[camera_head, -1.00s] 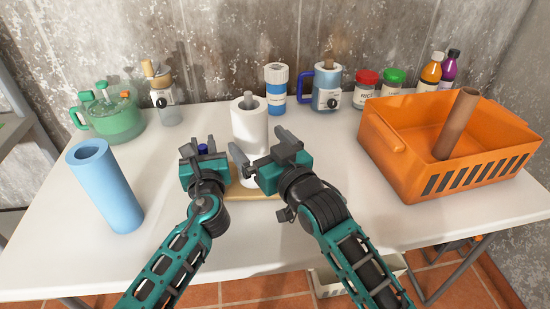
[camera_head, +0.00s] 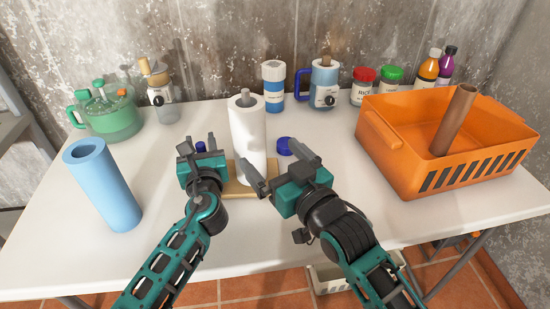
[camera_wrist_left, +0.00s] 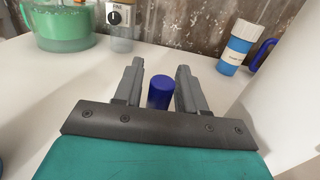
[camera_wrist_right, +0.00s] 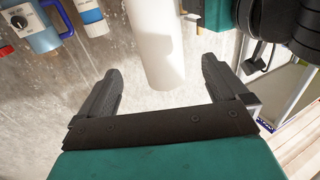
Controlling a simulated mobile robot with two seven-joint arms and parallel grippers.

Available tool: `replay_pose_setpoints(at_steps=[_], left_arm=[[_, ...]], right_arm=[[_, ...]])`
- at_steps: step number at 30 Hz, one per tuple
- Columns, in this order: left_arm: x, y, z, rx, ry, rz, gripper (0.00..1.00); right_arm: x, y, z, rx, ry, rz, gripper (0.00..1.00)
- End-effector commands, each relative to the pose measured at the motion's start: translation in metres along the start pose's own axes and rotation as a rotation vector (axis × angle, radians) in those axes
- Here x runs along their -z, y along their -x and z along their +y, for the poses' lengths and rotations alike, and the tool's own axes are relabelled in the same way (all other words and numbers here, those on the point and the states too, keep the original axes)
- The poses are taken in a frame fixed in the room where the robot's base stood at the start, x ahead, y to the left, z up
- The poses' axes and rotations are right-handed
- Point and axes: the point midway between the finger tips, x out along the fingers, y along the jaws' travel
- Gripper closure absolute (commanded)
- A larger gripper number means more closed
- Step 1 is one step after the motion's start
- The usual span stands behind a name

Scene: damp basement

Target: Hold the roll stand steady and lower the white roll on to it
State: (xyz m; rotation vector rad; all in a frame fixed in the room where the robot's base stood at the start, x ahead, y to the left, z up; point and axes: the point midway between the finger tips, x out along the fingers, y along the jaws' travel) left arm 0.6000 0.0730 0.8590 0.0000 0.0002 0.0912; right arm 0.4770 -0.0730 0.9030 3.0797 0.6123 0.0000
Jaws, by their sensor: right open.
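The white roll (camera_head: 248,138) stands upright around the post of the roll stand (camera_head: 246,94), whose grey tip shows above the roll. The stand's wooden base (camera_head: 232,190) shows around the roll's foot. My right gripper (camera_head: 286,172) is open and empty, just right of and in front of the roll. The roll also shows beyond its fingers in the right wrist view (camera_wrist_right: 156,45). My left gripper (camera_head: 202,150) is left of the stand, fingers apart. A small blue cylinder (camera_wrist_left: 160,92) shows between them, with no clear contact; the roll fills that view's right edge.
A blue roll (camera_head: 103,185) stands at left. A blue lid (camera_head: 284,146) lies behind the right gripper. A green pot (camera_head: 108,116), jars and bottles line the wall. An orange crate (camera_head: 405,165) holding a brown tube stands at right. The front table strip is clear.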

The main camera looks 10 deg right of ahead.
Motion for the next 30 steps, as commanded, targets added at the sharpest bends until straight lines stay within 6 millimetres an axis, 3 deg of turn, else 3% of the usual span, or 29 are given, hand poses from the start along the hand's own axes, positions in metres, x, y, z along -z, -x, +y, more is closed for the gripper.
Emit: replay_pose_setpoints(at_steps=[5, 16, 20, 30], left_arm=[[0.0, 0.0, 0.0, 0.0, 0.0, 0.0, 0.43], [0.0, 0.008, 0.0, 0.0, 0.0, 0.0, 0.43], [0.001, 0.027, 0.0, 0.002, 0.001, 0.001, 0.43], [0.001, 0.096, 0.0, 0.001, 0.001, 0.002, 0.43]], right_arm=[[0.0, 0.0, 0.0, 0.0, 0.0, 0.0, 0.0], [0.0, 0.0, 0.0, 0.0, 0.0, 0.0, 0.0], [0.0, 0.0, 0.0, 0.0, 0.0, 0.0, 0.0], [0.0, 0.0, 0.0, 0.0, 0.0, 0.0, 0.0]])
